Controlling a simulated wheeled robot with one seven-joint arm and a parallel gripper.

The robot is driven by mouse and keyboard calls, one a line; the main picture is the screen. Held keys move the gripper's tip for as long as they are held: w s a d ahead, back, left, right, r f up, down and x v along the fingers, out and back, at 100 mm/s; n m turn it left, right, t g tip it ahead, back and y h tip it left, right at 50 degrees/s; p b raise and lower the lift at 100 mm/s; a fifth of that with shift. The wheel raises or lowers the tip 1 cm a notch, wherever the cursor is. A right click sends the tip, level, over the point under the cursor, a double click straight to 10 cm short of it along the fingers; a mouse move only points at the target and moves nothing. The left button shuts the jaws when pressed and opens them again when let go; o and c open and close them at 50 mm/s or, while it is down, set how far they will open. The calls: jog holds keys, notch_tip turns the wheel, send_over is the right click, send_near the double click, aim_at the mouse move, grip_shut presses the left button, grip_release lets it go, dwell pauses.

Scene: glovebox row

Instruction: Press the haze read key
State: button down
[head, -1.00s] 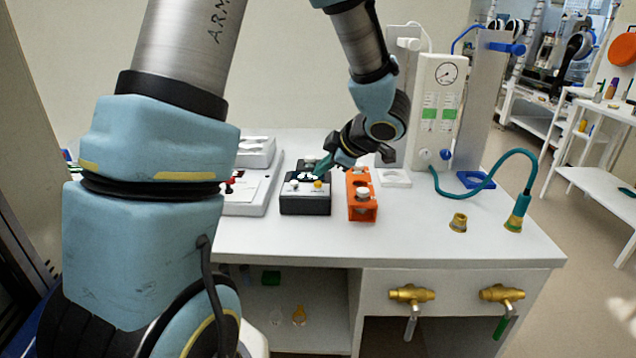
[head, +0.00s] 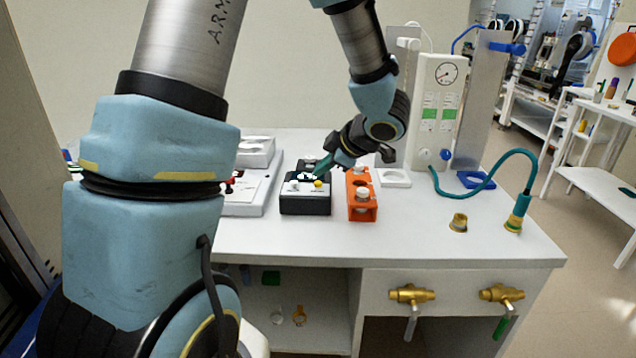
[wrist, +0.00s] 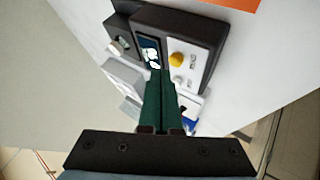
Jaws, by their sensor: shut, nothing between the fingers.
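The haze meter is a dark box (head: 305,207) on the bench, with a small lit screen and a pale key panel. A yellow key (head: 318,184) and a white key (head: 293,186) sit on the panel. In the wrist view the yellow key (wrist: 177,59) and white key (wrist: 176,82) lie just right of my fingertips; their small labels are too blurred to read. My gripper (head: 318,174) has green fingers, shut and empty, over the meter near the screen. The fingers (wrist: 160,74) cover part of the screen (wrist: 150,52). I cannot tell whether they touch the meter.
An orange holder (head: 361,212) stands close to the right of the meter, and a pale grey device (head: 258,190) to its left. A white gauge column (head: 437,110) stands behind on the right. The front of the bench (head: 330,243) is clear.

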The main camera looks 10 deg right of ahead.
jog(key=shift+f, duration=0.1)
jog(key=shift+f, duration=0.3)
jog(key=shift+f, duration=0.4)
dwell(0.5)
jog(key=shift+r, duration=0.1)
jog(key=shift+r+p, duration=0.75)
jog(key=shift+p, duration=0.15)
notch_tip(320, 180, up, 5)
jog(key=p, duration=0.5)
